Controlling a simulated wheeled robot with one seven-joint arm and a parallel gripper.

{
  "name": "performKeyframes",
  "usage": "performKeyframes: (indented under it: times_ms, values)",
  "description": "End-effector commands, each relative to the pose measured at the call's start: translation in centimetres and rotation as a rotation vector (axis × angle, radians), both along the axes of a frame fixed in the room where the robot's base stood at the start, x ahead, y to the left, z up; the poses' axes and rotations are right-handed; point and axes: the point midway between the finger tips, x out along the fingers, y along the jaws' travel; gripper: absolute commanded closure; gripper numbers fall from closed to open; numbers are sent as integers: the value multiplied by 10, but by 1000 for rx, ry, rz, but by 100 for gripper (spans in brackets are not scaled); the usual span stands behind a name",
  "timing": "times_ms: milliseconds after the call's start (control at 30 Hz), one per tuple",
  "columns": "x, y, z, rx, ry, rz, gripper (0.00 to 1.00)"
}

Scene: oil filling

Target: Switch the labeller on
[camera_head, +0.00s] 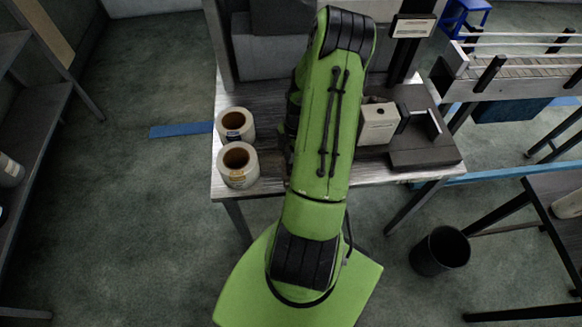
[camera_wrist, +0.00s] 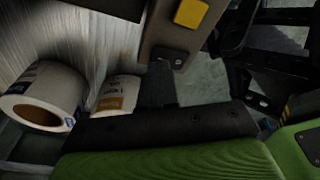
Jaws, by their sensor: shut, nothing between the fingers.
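The labeller (camera_head: 425,135) stands on the right part of the metal table, with a dark base and a beige box (camera_head: 379,122). The wrist view shows a beige-brown panel with a yellow square (camera_wrist: 190,13) and a small black switch-like part (camera_wrist: 168,55) at its lower end. My gripper (camera_wrist: 161,70) appears as dark, shut fingers just below that black part; whether they touch it I cannot tell. Nothing shows between the fingers. In the head view my green arm hides the gripper and part of the labeller. The switch's on or off state cannot be read.
Two label rolls (camera_head: 238,165) (camera_head: 235,125) stand at the table's left edge; they also show left in the wrist view (camera_wrist: 42,97). A conveyor (camera_head: 520,70) is at the upper right. A black bin (camera_head: 440,250) stands at the lower right. The floor at left is clear.

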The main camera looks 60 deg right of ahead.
Motion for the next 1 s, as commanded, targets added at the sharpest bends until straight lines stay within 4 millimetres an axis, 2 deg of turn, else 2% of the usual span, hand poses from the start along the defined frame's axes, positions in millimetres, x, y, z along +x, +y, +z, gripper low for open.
performKeyframes:
  times_ms: [1000]
  values:
    - [0,0,-8,0,0,0,100]
